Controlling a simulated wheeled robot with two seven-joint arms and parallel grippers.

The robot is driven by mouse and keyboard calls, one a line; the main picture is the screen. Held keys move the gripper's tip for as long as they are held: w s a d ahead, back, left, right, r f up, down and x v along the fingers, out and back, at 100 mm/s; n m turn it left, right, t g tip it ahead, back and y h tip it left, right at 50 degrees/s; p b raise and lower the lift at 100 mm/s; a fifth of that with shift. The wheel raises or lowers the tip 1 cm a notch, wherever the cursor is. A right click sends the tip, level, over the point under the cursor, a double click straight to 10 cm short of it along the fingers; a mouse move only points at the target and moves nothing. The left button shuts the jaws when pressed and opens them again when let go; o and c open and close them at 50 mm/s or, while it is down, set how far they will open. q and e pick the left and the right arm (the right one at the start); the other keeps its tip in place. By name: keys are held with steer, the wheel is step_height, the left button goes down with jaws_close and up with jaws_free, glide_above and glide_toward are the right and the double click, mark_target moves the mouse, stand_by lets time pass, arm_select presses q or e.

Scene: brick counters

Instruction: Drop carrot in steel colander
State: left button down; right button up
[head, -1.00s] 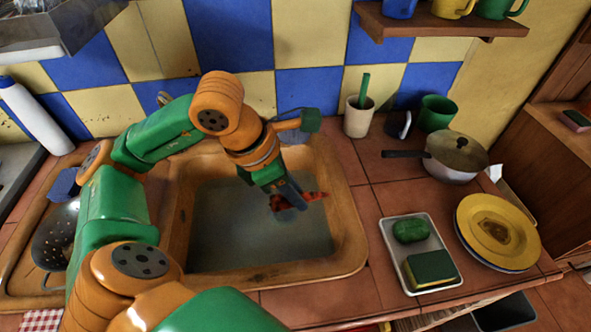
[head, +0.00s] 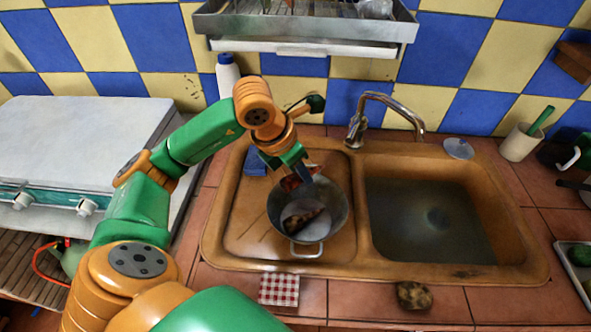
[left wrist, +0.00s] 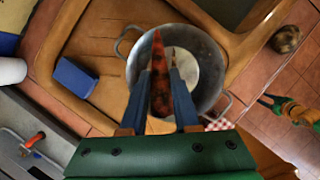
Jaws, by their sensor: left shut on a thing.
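My left gripper (head: 300,178) is shut on the carrot (head: 291,183) and holds it above the steel colander (head: 337,213). In the left wrist view, the reddish carrot (left wrist: 158,72) is between the two blue-grey fingers, pointing away over the colander's bowl (left wrist: 208,92). The colander stands on the left drainboard of the sink, its handle toward the front. A pale round patch and a dark brownish shape show inside the bowl; I cannot tell what they are. A green and orange part, probably my right arm, shows small at the right of the left wrist view.
The water-filled sink basin (head: 430,225) is right of the colander, with a chrome tap (head: 385,103) behind it. A blue sponge (head: 256,162) lies behind the colander. A checked cloth (head: 279,290) and a potato (head: 413,295) lie in front. A dish rack (head: 305,28) hangs above.

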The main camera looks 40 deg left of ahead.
arm_select(q)
steer(key=shift+w+d+f, duration=0.1)
steer(key=shift+d+f, duration=0.05)
steer(key=shift+f, duration=0.25)
steer(key=f+b, duration=0.4)
steer(key=f, duration=0.1)
steer(key=shift+w+d+f+b, duration=0.25)
steer(key=shift+d+b, duration=0.1)
steer(key=shift+b, duration=0.05)
steer(key=shift+r, duration=0.15)
steer(key=c, duration=0.6)
jaws_free()
steer(key=v, duration=0.7)
steer(key=shift+r, duration=0.1)
